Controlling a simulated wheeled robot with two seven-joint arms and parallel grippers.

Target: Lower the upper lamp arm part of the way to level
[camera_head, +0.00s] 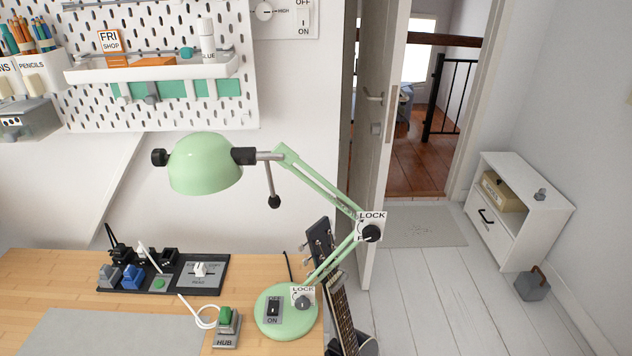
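A pale green desk lamp stands on the right end of the wooden desk, on its round base (287,322). Its lower arm (330,264) rises to the right to a joint with a black knob (372,233) and a "LOCK" label, partly covered by the knob. The upper arm (322,184) slopes up and left from there to the green shade (203,164). A thin rod with a black ball (274,202) hangs near the shade. A second lock knob (303,302) and an OFF/ON switch (273,309) are on the base. Neither gripper is in view.
A black tray (130,283) with several small devices and a hub (227,328) stand left of the lamp base. A guitar (344,308) leans beside the desk's right end. A pegboard shelf (152,68) is behind the shade. Open floor lies right.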

